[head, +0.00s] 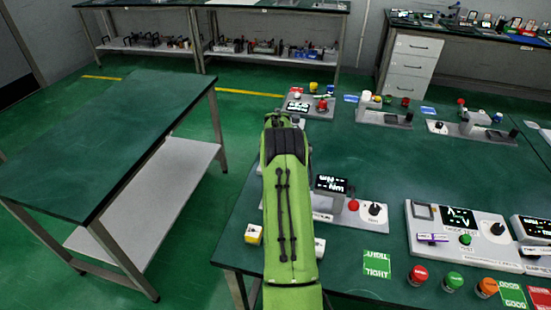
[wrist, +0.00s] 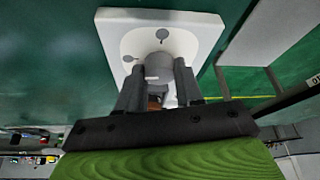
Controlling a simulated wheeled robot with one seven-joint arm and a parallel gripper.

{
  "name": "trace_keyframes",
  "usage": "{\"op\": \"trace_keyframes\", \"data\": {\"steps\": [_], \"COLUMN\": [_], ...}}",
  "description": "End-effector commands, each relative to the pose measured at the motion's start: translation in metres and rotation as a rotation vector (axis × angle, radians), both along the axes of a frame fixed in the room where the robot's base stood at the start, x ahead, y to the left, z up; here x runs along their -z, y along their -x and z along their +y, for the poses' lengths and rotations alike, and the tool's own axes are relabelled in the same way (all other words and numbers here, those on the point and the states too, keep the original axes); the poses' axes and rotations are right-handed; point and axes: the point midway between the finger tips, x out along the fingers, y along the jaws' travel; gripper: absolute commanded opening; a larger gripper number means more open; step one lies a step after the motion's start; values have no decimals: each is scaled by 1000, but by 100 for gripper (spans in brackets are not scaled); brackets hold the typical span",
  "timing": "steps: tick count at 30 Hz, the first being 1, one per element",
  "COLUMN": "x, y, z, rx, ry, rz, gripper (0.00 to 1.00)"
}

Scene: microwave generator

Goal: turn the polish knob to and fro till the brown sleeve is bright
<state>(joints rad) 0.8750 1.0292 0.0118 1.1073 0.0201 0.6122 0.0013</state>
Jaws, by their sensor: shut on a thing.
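In the wrist view my gripper (wrist: 159,70) has its two dark fingers on either side of a grey round knob (wrist: 157,66), which I take for the polish knob, and is shut on it. The knob stands on a white plate (wrist: 195,20) with two small grey round marks. A small brown piece (wrist: 155,99), perhaps the brown sleeve, shows between the fingers nearer the palm. It looks dull and is mostly hidden. In the head view my green arm hides the gripper and the knob.
A unit with a lit screen (head: 331,184) and a black knob stands right of my arm. A larger test panel (head: 460,232) and coloured buttons (head: 417,274) lie further right. A small white-and-yellow block (head: 253,234) sits left of my arm. An empty table (head: 115,130) stands left across a gap.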

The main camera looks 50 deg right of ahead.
Motion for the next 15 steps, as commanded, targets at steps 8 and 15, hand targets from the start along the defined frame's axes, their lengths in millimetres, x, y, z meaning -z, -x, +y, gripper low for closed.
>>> {"op": "trace_keyframes", "data": {"steps": [8, 15], "x": [0, -1], "y": [2, 3], "z": [-2, -3], "rx": [-208, -436], "ry": [0, -1], "rz": [0, 1], "gripper": [5, 5]}}
